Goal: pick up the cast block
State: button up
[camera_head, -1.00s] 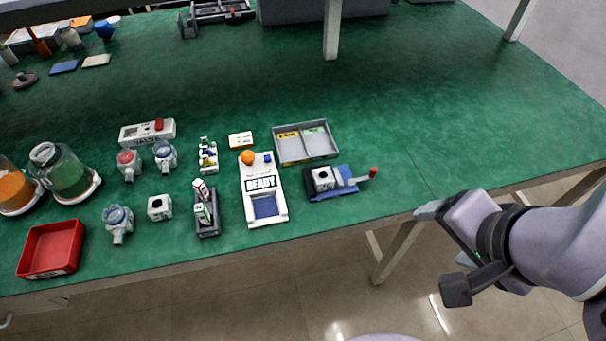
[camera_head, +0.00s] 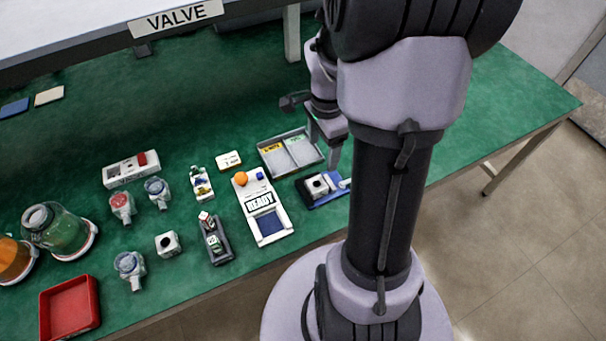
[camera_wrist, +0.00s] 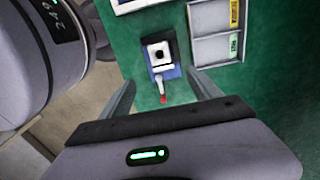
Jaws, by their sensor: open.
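A pale cube-shaped block with a dark round hole (camera_head: 317,184) sits in a blue clamp fixture (camera_head: 328,197) near the bench's front edge. In the wrist view the block (camera_wrist: 158,54) is ahead of my gripper (camera_wrist: 161,79), and the fixture's red-tipped handle lies between the fingers' lines. A second similar pale block (camera_head: 167,243) stands loose on the green bench to the left. Which of the two is the cast block, I cannot tell. My gripper (camera_head: 324,150) is open and empty, above the bench beside the fixture; my arm partly hides the fixture's right side.
A grey two-compartment tray (camera_head: 263,161) lies behind the fixture. A white READY panel (camera_head: 250,212) stands to its left. Further left are a dark holder (camera_head: 217,251), several capped pump parts, a red tray (camera_head: 43,320) and jars. A shelf overhangs the bench's back.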

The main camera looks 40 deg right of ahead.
jog(key=b, duration=0.3)
send_over(317, 180)
jog(key=s, duration=0.1)
notch_tip(317, 180, down, 9)
jog(key=shift+s+a+r, duration=0.1)
jog(key=f+b, duration=0.1)
jog(key=f, duration=0.1)
jog(key=f+b, duration=0.2)
jog(key=f, duration=0.1)
jog(key=shift+a+f, duration=0.35)
jog(key=shift+a, duration=0.05)
jog(key=shift+r, duration=0.2)
jog(key=shift+c, duration=0.2)
grip_shut()
jog(key=shift+r, duration=0.1)
